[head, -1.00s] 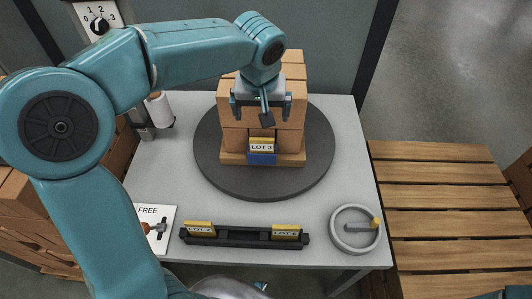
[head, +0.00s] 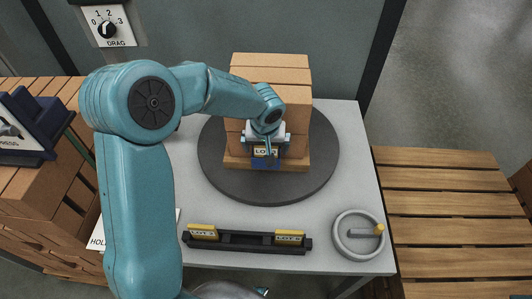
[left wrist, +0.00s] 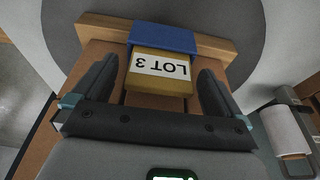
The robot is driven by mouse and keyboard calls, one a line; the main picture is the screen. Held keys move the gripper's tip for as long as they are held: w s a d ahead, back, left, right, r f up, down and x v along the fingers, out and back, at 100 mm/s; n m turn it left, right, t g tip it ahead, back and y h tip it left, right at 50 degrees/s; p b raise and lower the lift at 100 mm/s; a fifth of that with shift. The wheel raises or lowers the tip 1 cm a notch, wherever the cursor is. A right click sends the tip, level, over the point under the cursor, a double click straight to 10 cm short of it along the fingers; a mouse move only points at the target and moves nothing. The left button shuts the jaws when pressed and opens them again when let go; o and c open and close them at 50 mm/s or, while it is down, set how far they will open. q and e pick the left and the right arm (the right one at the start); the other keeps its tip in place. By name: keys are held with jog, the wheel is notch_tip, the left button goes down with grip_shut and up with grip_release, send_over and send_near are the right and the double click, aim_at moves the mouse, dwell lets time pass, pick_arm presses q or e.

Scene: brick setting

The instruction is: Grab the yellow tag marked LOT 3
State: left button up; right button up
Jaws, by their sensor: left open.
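The yellow tag marked LOT 3 (head: 261,152) stands in a blue holder (head: 265,164) on the front of the brick stack (head: 270,77), partly hidden by my gripper. My left gripper (head: 268,150) is right at it, coming down from above. In the left wrist view the LOT 3 tag (left wrist: 160,70) appears upside down, its lettering clear, with the blue holder (left wrist: 163,39) behind it. The open fingers of the left gripper (left wrist: 158,72) stand either side of the tag, with gaps showing on both sides. My right gripper is not in view.
The stack sits on a wooden board on a dark round turntable (head: 220,181). In front, a black rack (head: 245,240) holds two other yellow tags (head: 202,231). A handwheel (head: 345,249) is at the front right. A slatted wooden surface (head: 440,210) lies to the right.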

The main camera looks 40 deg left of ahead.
pick_arm(q)
jog(key=shift+f, duration=0.2)
jog(key=shift+r, duration=0.1)
jog(key=c, duration=1)
jog(key=shift+r, duration=0.1)
